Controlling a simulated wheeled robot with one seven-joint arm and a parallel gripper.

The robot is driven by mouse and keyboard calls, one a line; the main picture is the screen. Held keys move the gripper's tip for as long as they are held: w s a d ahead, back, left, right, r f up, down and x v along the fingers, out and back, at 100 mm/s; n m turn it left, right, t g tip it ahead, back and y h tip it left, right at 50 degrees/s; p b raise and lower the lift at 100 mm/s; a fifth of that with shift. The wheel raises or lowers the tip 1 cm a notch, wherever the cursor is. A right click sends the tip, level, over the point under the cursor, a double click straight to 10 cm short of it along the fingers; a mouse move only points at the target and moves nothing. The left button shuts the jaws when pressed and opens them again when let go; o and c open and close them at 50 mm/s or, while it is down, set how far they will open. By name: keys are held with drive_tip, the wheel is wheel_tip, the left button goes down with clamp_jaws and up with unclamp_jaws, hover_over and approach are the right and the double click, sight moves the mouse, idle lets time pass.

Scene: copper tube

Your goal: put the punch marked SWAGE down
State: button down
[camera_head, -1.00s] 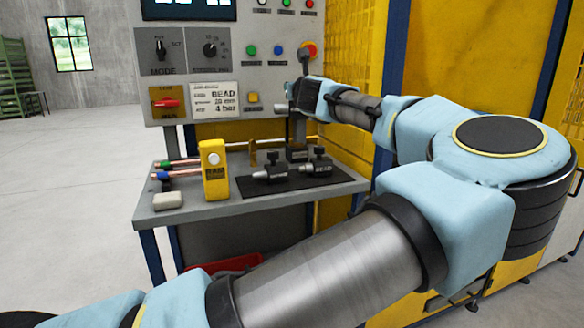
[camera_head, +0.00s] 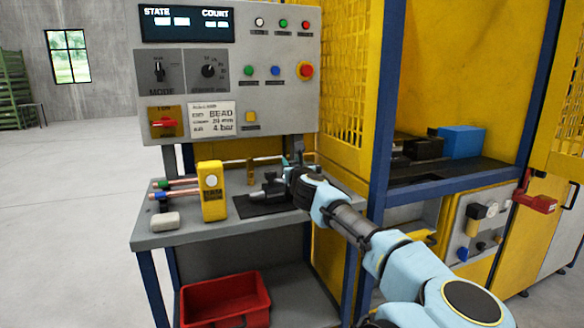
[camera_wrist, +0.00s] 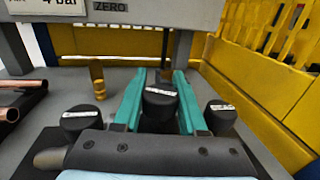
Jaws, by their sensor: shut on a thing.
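My gripper (camera_wrist: 160,78) has its two teal fingers closed on the sides of a punch (camera_wrist: 160,108) with a round black top and a small white label. The label's print is too small to read, so I cannot confirm SWAGE. In the wrist view two similar punches stand on either side, one at left (camera_wrist: 83,120) and one at right (camera_wrist: 220,115). In the head view my gripper (camera_head: 288,172) is low over the black mat (camera_head: 250,209) and hides most of the punches. I cannot tell whether the held punch touches the mat.
A brass cylinder (camera_head: 250,172) stands behind the mat. The control panel (camera_head: 240,80) rises behind. A yellow mesh guard (camera_head: 340,90) borders the right side.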

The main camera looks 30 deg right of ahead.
drive_tip(key=shift+f, duration=0.8)
drive_tip(key=shift+c, duration=2.3)
unclamp_jaws()
drive_tip(key=shift+f, duration=0.1)
drive_tip(key=shift+s, duration=0.1)
drive_tip(key=b+v, duration=0.2)
drive_tip(key=v, duration=1)
drive_tip(key=shift+b, duration=0.3)
